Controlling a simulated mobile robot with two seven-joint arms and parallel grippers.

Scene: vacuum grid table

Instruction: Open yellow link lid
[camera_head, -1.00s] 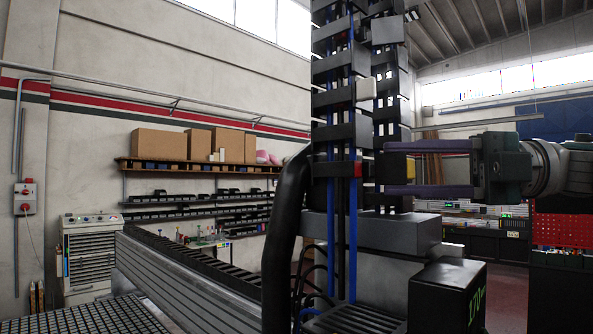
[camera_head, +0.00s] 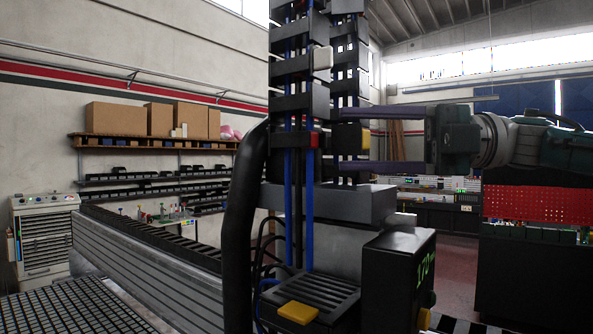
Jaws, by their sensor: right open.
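The yellow link lid (camera_head: 352,139) is on the side of the upright cable chain (camera_head: 290,102), near the picture's middle. It appears closed. My right gripper (camera_head: 347,139) comes in from the right. Its two dark fingers are apart, one above the lid and one below it, with gaps to both. The lid lies between the fingers in the picture; I cannot tell contact or depth. My left gripper is out of view.
A red link (camera_head: 314,140) and a white link (camera_head: 321,58) sit on the same chain. A second yellow piece (camera_head: 298,312) lies low on the ribbed black part. A thick black hose (camera_head: 243,230) runs left of the chain. A grid table (camera_head: 70,310) is at lower left.

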